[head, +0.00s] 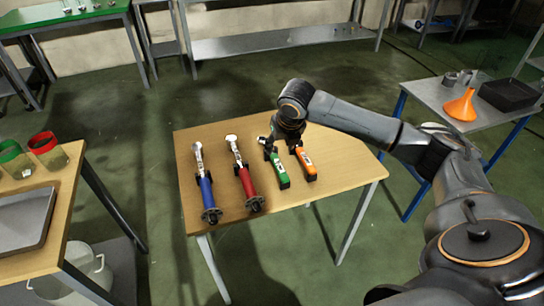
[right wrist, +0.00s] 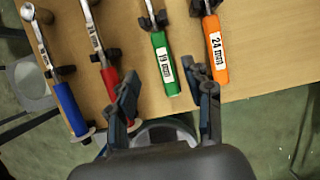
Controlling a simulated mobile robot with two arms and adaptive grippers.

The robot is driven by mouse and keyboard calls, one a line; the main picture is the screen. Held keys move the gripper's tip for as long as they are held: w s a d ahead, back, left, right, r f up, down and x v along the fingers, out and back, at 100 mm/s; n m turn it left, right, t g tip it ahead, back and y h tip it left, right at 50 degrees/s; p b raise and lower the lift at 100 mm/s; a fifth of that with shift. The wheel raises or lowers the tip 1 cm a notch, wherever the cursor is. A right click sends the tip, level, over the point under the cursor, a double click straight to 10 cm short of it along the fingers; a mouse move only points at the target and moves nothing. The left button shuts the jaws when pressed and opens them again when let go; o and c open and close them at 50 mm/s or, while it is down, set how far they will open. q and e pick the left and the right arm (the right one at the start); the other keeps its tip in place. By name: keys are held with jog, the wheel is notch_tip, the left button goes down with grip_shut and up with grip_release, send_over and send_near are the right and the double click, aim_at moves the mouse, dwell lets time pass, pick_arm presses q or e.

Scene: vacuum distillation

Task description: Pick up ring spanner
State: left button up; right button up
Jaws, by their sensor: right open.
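Four long tools lie side by side in dark holders on the wooden table (head: 325,188). The green-handled tool (head: 280,172), labelled 19 mm, and the orange-handled tool (head: 307,164), labelled 24 mm, are on the right. Their heads are hidden behind my right gripper in the head view and cut off in the right wrist view, so I cannot tell which is the ring spanner. My right gripper (head: 281,142) is open above the green and orange tools. In the right wrist view its fingers point towards the green handle (right wrist: 168,67), with nothing between them. My left gripper is out of view.
The blue-handled tool (head: 207,193) and red-handled tool (head: 246,182) lie to the left. A side table at right holds an orange funnel (head: 461,107) and a black tray (head: 512,95). Another table at left holds a metal tray (head: 22,220) and jars. The table's right end is clear.

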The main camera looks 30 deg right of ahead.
aim_at(276, 159)
jog(key=x, duration=1.1)
jog(key=shift+w+d+f, duration=0.1)
grip_shut()
